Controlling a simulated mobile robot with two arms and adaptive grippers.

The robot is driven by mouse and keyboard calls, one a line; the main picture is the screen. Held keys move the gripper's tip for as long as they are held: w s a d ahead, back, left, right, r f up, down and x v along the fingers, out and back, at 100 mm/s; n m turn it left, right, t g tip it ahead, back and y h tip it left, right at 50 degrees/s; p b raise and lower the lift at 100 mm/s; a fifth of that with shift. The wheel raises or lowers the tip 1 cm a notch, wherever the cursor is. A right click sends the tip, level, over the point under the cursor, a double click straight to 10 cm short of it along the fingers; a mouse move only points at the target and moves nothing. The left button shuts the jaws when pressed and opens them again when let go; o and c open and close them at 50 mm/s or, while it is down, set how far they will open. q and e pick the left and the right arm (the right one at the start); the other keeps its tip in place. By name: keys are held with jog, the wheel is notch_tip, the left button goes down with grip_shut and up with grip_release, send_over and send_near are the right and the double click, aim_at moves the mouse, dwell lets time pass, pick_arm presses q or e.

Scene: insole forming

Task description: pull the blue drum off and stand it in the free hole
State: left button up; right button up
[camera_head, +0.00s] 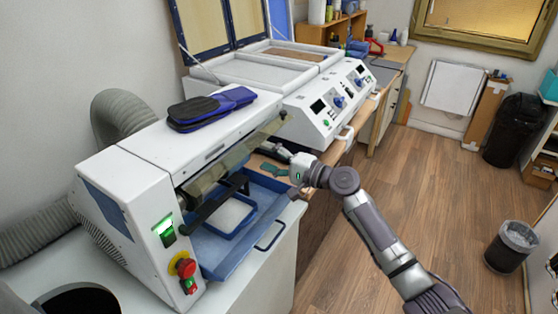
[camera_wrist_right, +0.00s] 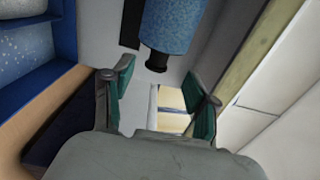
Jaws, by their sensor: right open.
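The blue drum (camera_wrist_right: 174,28) shows at the top of the right wrist view, a speckled blue cylinder with a short black shaft end. I cannot make it out in the head view, where the white machine (camera_head: 150,140) covers that area. My right gripper (camera_wrist_right: 160,92) is open with nothing between its green-padded fingers. The drum's black end is just beyond the fingertips, apart from them. In the head view my right gripper (camera_head: 270,160) is at the machine's open front side. A dark round hole (camera_head: 82,302) is in the white bench at the lower left. My left gripper is not in view.
A blue tray (camera_head: 225,262) with a handle sits below the machine opening, with a smaller blue-rimmed tray (camera_head: 229,218) in it. Blue and black insoles (camera_head: 212,107) lie on the machine top. A red emergency button (camera_head: 183,266) sticks out at the front.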

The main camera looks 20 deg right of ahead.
jog(key=b+x, duration=0.2)
jog(key=x, duration=0.4)
jog(key=shift+w, duration=0.1)
jog(key=shift+c, duration=0.3)
grip_shut()
jog(key=shift+w, duration=0.1)
